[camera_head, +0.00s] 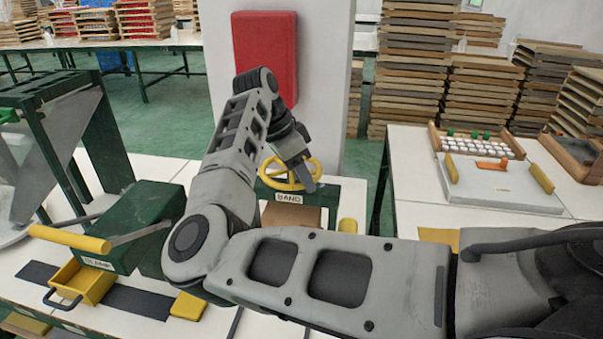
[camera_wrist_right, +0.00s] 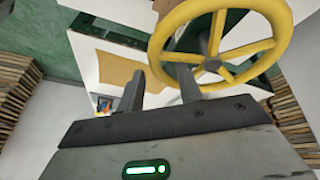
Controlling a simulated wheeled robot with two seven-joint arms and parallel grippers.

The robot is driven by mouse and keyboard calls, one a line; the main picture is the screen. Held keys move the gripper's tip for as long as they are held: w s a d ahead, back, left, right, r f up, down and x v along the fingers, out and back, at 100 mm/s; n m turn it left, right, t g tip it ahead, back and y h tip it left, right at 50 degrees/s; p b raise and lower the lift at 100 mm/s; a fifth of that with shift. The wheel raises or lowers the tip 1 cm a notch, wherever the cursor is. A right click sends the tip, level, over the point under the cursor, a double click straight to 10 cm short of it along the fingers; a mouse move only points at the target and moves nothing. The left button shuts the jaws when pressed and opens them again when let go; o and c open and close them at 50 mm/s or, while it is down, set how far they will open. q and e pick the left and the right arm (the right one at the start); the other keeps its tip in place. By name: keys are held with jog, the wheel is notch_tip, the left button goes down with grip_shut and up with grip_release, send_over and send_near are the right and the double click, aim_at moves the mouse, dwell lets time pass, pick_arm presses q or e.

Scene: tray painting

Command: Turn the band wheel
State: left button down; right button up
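The yellow band wheel (camera_head: 268,181) stands above a white "BAND" label (camera_head: 289,198) near the pillar in the head view. It has a round rim and several spokes. My right gripper (camera_head: 302,176) reaches down to it from behind and above. In the right wrist view, the wheel (camera_wrist_right: 213,65) fills the upper right. My right gripper (camera_wrist_right: 160,88) is open there, its two dark fingers apart. The left part of the rim lies between the fingers in the picture; whether either finger touches it I cannot tell. My left gripper is not in view.
A red panel (camera_head: 265,55) is on the white pillar behind my arm. A green press with a yellow drawer (camera_head: 82,283) stands at the left. A white board with yellow handles (camera_head: 495,185) lies on the right table. Stacked trays (camera_head: 415,60) stand behind.

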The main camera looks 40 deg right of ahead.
jog(key=shift+r, duration=0.1)
jog(key=b+v, duration=0.1)
jog(key=v, duration=1.4)
jog(key=shift+a+r, duration=0.2)
jog(key=shift+r, duration=0.1)
jog(key=shift+w, duration=0.15)
jog(key=shift+c, duration=0.3)
